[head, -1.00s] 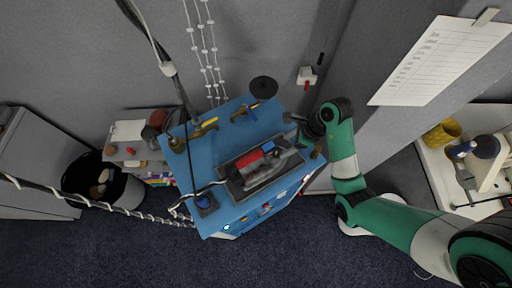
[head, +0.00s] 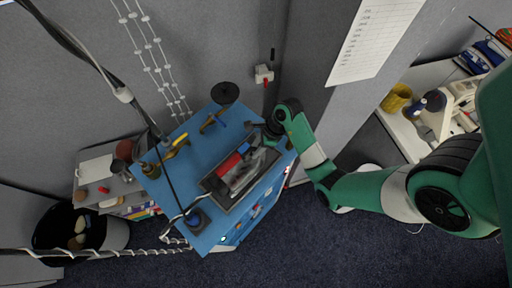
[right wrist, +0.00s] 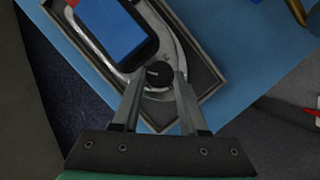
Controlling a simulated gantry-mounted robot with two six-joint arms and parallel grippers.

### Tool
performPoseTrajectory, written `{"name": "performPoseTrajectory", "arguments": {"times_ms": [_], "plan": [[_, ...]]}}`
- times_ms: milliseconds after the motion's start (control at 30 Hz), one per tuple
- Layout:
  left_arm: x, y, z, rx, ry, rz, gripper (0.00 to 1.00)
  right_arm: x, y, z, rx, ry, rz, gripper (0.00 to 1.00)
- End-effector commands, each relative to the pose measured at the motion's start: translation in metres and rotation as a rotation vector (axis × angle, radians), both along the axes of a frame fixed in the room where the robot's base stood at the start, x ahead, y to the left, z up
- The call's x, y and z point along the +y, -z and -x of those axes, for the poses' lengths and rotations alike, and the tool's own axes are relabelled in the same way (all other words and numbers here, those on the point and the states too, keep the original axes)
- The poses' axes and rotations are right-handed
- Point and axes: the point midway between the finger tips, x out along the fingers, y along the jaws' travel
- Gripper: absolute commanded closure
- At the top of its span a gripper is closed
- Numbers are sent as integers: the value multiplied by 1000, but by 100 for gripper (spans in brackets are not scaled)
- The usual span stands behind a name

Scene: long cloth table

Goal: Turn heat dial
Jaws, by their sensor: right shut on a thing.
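A silver device with a red part and a blue part (head: 243,162) lies in a dark tray on the blue bench top. It also shows in the right wrist view (right wrist: 116,32), where its blue face is at the top. A small black round dial (right wrist: 158,73) sits at the device's near end. My right gripper (right wrist: 157,90) has its two fingers on either side of the dial and is shut on it. In the head view my right gripper (head: 270,134) is over the tray's far right end, and the dial is hidden there. My left gripper is not in view.
The dark tray (head: 225,202) rests on the blue bench (head: 167,193). Hanging cables cross at left. A grey wall panel is close behind my right arm.

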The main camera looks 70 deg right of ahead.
Motion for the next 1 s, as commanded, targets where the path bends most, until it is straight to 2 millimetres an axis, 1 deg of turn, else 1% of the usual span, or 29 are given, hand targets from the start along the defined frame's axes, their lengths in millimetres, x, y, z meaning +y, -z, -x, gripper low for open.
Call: {"name": "performPoseTrajectory", "arguments": {"times_ms": [200,400,500,767,800,933,1000], "plan": [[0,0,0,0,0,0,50,1,0,0,0,23,0,100],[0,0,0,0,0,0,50,3,0,1,-1,214,-1,100],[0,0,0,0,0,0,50,3,0,1,-3,272,-4,100],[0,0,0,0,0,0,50,2,-1,1,-5,280,-5,100],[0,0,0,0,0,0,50,2,-1,1,-5,280,-5,52],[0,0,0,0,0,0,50,2,-1,1,-4,279,-5,29],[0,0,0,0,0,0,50,2,0,1,-4,279,-5,27]]}}
